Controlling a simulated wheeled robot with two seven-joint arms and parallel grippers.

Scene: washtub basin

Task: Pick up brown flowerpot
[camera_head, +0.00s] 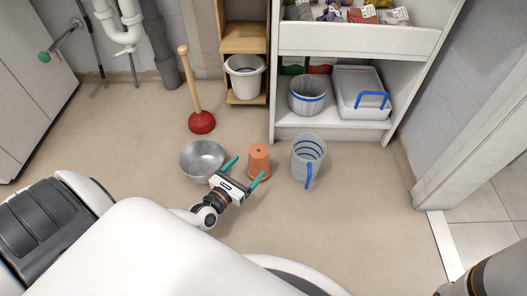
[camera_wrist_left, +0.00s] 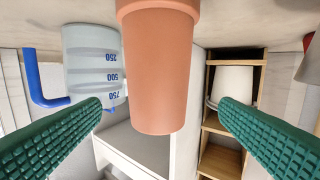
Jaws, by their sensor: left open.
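The brown flowerpot (camera_head: 259,158) stands on the floor between the metal basin and the measuring jug, with its base and drain hole facing up. My left gripper (camera_head: 245,171) is low over the floor on the near left side of the pot, its two green fingers spread. In the left wrist view the flowerpot (camera_wrist_left: 160,70) fills the middle, between and beyond the open green fingers. A gap shows on each side, so the fingers do not appear to touch it. My right gripper is out of view.
A metal basin (camera_head: 202,160) is close left of my left gripper. A measuring jug (camera_head: 307,158) with a blue handle stands right of the pot. A red plunger (camera_head: 202,122) stands behind. A white shelf (camera_head: 360,40) is at the back; floor at right is clear.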

